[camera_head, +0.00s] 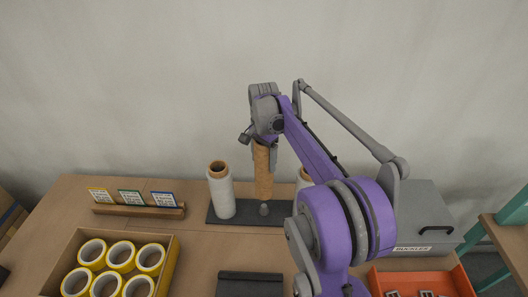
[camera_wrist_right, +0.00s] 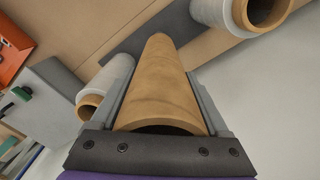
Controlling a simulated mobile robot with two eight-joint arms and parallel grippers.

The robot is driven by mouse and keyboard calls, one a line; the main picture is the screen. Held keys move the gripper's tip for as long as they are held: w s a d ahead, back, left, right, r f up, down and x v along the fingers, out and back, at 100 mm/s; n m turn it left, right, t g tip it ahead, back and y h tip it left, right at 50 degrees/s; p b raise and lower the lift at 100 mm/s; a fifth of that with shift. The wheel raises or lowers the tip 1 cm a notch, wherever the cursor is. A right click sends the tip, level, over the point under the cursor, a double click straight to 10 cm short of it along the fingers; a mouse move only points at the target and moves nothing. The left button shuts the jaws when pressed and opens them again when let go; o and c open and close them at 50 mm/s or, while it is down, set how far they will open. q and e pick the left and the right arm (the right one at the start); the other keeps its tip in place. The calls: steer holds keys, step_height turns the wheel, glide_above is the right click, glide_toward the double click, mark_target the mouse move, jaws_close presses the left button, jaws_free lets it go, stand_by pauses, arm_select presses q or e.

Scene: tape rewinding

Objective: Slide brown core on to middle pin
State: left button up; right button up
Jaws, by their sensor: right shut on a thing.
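The brown core (camera_head: 264,175) is a plain cardboard tube, held upright by my right gripper (camera_head: 262,150) near its top. In the right wrist view the core (camera_wrist_right: 160,85) lies between the two grey fingers, which are shut on it. Its lower end is just above a grey rounded middle pin (camera_head: 264,209) on the dark base plate (camera_head: 245,218). Whether the pin's tip is inside the core cannot be told. My left gripper is out of view.
White-wrapped rolls stand at both sides: the left roll (camera_head: 221,195) and the right roll (camera_head: 302,178), partly behind my arm. A card holder (camera_head: 140,210), a box of yellow tape rolls (camera_head: 165,262), a grey case (camera_head: 425,215) and an orange tray (camera_head: 440,280) surround the plate.

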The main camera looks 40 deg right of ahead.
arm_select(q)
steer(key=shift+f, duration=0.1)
arm_select(e)
steer(key=shift+f, duration=0.15)
arm_select(q)
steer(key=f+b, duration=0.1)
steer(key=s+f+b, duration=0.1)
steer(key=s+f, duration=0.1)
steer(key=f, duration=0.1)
steer(key=shift+b, duration=0.4)
arm_select(e)
step_height(320, 180, down, 6)
steer(key=shift+r, duration=0.1)
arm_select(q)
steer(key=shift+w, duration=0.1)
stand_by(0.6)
